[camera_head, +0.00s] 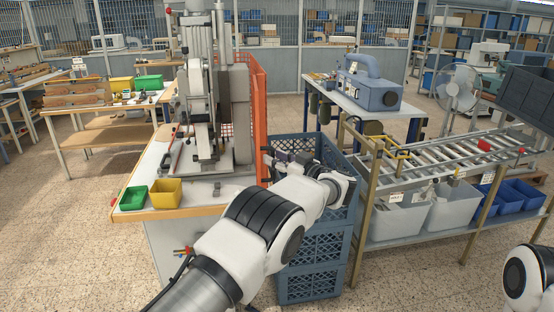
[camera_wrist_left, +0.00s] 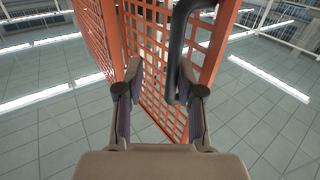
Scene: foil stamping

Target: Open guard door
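The guard door is an orange mesh panel (camera_head: 258,100) at the right side of the stamping press (camera_head: 215,95) in the head view. Its orange mesh fills the middle of the left wrist view (camera_wrist_left: 150,45). A dark tubular handle (camera_wrist_left: 175,55) stands in front of the mesh there. My left gripper (camera_head: 272,158) is beside the lower part of the door. In the left wrist view its fingers (camera_wrist_left: 159,80) are apart, and the handle shows between them, closer to the right finger. I cannot tell whether they touch it. My right gripper is outside the views.
Stacked blue-grey crates (camera_head: 310,262) stand below and behind my left arm. A roller conveyor rack (camera_head: 455,155) is to the right. A yellow bin (camera_head: 166,193) and a green bin (camera_head: 133,198) sit on the press table's front left. Open floor (camera_head: 70,230) lies at left.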

